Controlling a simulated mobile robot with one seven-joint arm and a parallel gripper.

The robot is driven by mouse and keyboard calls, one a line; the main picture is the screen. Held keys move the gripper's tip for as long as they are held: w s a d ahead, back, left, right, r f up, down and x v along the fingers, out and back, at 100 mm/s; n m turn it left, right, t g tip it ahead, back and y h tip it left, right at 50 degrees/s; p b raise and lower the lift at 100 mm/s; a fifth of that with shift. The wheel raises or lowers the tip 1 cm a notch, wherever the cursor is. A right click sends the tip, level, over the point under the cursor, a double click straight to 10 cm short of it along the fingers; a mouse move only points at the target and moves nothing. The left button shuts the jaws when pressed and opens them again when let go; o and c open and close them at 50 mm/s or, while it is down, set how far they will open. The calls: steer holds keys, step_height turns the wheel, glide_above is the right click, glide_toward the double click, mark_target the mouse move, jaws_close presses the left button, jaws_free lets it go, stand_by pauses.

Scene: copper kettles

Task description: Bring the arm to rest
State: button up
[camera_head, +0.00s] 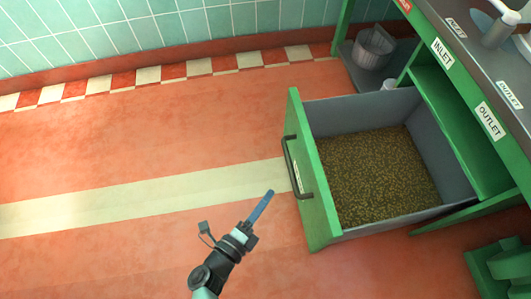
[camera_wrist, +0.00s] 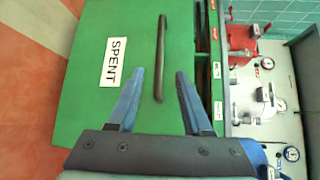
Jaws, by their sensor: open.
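My gripper (camera_head: 257,211) is in the lower middle of the head view, above the red floor and to the left of the open drawer. In the wrist view my gripper (camera_wrist: 155,90) shows two blue fingers spread apart with nothing between them. Beyond the fingers is the green drawer front with a dark handle (camera_wrist: 161,60) and a SPENT label (camera_wrist: 114,62). In the head view the drawer front (camera_head: 313,190) stands pulled out, its handle (camera_head: 292,166) facing my gripper. I cannot tell the exact gap between fingertips and handle, but the fingers are not closed around it.
The drawer holds brown grains (camera_head: 380,175). A green bench (camera_head: 450,60) with INLET and OUTLET labels stands at the right. A metal bucket (camera_head: 373,48) sits on its lower shelf. Green steps or a stool (camera_head: 505,268) are at the lower right. The floor at left is clear.

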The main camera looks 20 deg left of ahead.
steer(key=w+a+r+n+t+y+p, duration=0.1)
steer(key=w+a+r+n+t+y, duration=0.1)
steer(key=w+r, duration=0.7)
steer(key=w+a+r+n+t+y+p, duration=0.15)
steer(key=w+r, duration=0.25)
steer(key=r, duration=0.8)
steer(key=w+r+n+t+y+p, duration=0.15)
steer(key=r+n, duration=0.25)
steer(key=r, duration=0.9)
steer(key=w+r+n+t+y+p, duration=0.1)
steer(key=w+r+n+t+y, duration=0.3)
steer(key=r, duration=0.8)
steer(key=s+d+r+n+p, duration=0.15)
steer(key=r+n, duration=0.25)
steer(key=r, duration=0.5)
steer(key=s+d+r+n+p, duration=0.1)
steer(key=s+d+r+n, duration=0.15)
steer(key=r, duration=0.75)
steer(key=s+d+r+n+t+h+p, duration=0.1)
steer(key=s+d+r+n+h, duration=0.15)
steer(key=s+d+r, duration=0.45)
steer(key=s+d+r+n+t+h+p, duration=0.1)
steer(key=s+d+r+h+p, duration=0.2)
steer(key=r, duration=0.8)
step_height(320, 180, up, 37)
steer(key=h+p, duration=0.1)
steer(key=p, duration=3.5)
steer(key=shift+d, duration=0.2)
